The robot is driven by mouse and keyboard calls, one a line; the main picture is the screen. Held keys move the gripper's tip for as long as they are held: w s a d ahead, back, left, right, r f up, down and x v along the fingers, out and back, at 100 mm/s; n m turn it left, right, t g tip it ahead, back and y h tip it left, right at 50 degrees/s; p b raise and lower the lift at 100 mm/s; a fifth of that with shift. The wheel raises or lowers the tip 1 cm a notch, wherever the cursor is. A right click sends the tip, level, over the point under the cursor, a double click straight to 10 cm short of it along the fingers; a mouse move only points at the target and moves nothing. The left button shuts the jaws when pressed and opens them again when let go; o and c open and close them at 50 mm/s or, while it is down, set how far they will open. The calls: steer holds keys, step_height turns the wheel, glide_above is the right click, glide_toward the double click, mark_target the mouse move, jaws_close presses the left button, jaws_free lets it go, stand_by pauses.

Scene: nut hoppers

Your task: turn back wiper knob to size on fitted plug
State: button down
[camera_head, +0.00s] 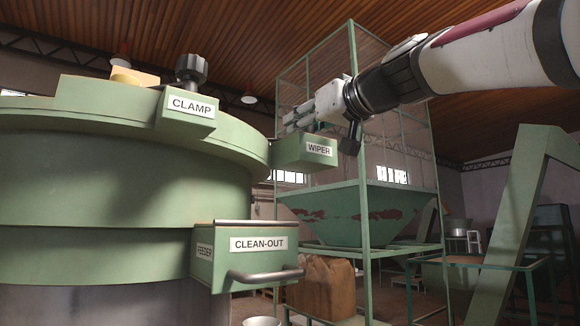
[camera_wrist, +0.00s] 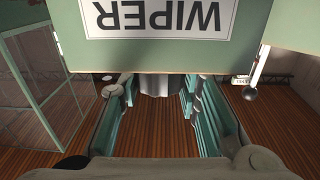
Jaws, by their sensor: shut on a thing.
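The green box labelled WIPER (camera_head: 303,152) juts from the right side of the machine's rim. In the wrist view the same box (camera_wrist: 245,20) fills the top, with its label upside down. My gripper (camera_head: 296,122) is at the top of this box, its fingers pointing left. In the wrist view its teal-padded fingers (camera_wrist: 158,96) stand on both sides of a grey ribbed knob (camera_wrist: 160,84), partly hidden by the box edge; they are shut on it. The knob's pointer or scale is not visible. I cannot make out a fitted plug or its size.
A dark CLAMP knob (camera_head: 191,70) stands on the CLAMP box (camera_head: 188,108). Below is the CLEAN-OUT drawer (camera_head: 245,262) with a bar handle (camera_head: 265,275). A caged hopper (camera_head: 350,212) and a brown sack (camera_head: 322,287) stand behind.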

steer(key=shift+w+f+n+g+y+b, duration=0.2)
steer(key=shift+n+g+y+b, duration=0.3)
steer(key=shift+b, duration=0.5)
steer(key=shift+r+n+g+y+b, duration=0.1)
steer(key=shift+n+g+y+b, duration=0.65)
steer(key=shift+y+b, duration=0.3)
steer(key=shift+d+r+n+g+y, duration=0.1)
steer(key=shift+n+g+y, duration=0.95)
steer(key=shift+g, duration=0.1)
steer(key=shift+s+r+n+g+y+p, duration=0.15)
steer(key=shift+n+g+y+p, duration=0.4)
steer(key=shift+n+g, duration=0.4)
steer(key=shift+g, duration=0.35)
steer(key=c, duration=1.2)
jaws_free()
steer(key=shift+o, duration=0.2)
